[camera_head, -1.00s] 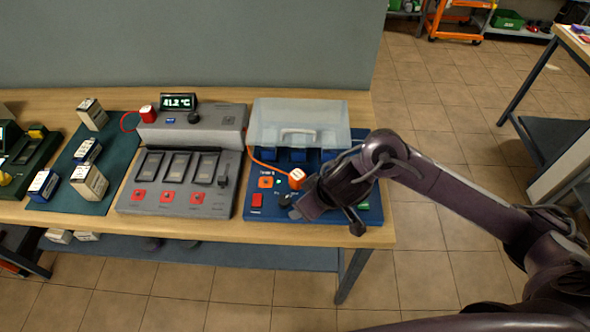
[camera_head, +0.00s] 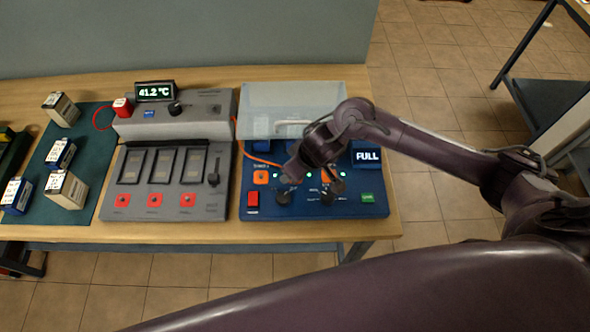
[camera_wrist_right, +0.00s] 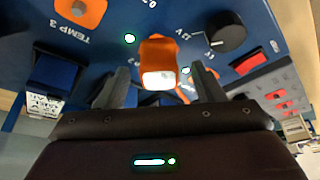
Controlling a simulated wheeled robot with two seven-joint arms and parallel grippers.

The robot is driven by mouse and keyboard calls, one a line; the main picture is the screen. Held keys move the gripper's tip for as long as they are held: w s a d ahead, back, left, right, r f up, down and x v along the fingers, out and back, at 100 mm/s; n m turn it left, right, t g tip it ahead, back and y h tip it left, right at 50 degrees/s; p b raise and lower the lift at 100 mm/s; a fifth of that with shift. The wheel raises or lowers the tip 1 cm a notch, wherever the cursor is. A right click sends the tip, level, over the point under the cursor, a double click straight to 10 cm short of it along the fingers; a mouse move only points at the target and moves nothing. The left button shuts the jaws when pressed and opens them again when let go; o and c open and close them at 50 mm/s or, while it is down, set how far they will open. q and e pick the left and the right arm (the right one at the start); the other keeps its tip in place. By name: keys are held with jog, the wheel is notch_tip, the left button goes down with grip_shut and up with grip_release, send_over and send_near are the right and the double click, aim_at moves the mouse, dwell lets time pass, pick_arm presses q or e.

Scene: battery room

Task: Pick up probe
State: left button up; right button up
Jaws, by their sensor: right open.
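The probe (camera_wrist_right: 158,62) is an orange block with a pale end, seen in the right wrist view at the blue panel. My right gripper (camera_wrist_right: 161,84) is open, with one finger on each side of the probe and visible gaps between. In the head view my right gripper (camera_head: 313,176) is over the middle of the blue test station (camera_head: 300,208) and hides the probe. The orange cable (camera_head: 262,159) runs toward it from the left. My left gripper is not in view.
A clear-lidded box section (camera_head: 290,100) stands behind the station's panel. A FULL display (camera_head: 367,156) is to the right of the gripper. A grey charger (camera_head: 168,185) and a green mat (camera_head: 92,150) with battery packs are to the left. A black knob (camera_wrist_right: 228,32) is close to the probe.

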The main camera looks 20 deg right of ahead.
jog(key=shift+x, duration=0.8)
jog(key=shift+r, duration=0.1)
jog(key=shift+c, duration=0.8)
jog(key=c, duration=1)
